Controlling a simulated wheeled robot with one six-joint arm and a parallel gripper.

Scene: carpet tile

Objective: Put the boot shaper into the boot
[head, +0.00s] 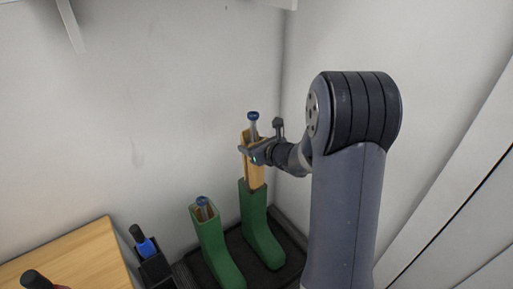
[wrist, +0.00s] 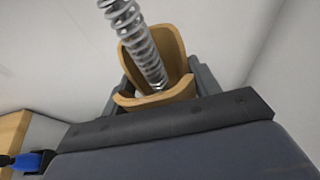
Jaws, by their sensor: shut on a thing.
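My gripper (head: 258,150) is shut on the wooden boot shaper (head: 256,176), which has a metal spring and a blue knob at its top. The shaper stands upright over the right green boot (head: 259,232), its lower end at the boot's opening. I cannot tell how far it reaches inside. In the wrist view the shaper (wrist: 168,44) shows between my gripper's fingers (wrist: 157,85), with the coiled spring (wrist: 140,45) rising from it; the boot is hidden there. The left green boot (head: 217,247) has a shaper with a blue knob (head: 203,203) in its opening.
Both boots stand on a dark tray (head: 196,267) in the corner between two walls. A wooden surface (head: 70,262) is at the lower left. Beside it, a dark holder (head: 155,270) carries a blue-and-black handled item (head: 143,243). A white shelf is above.

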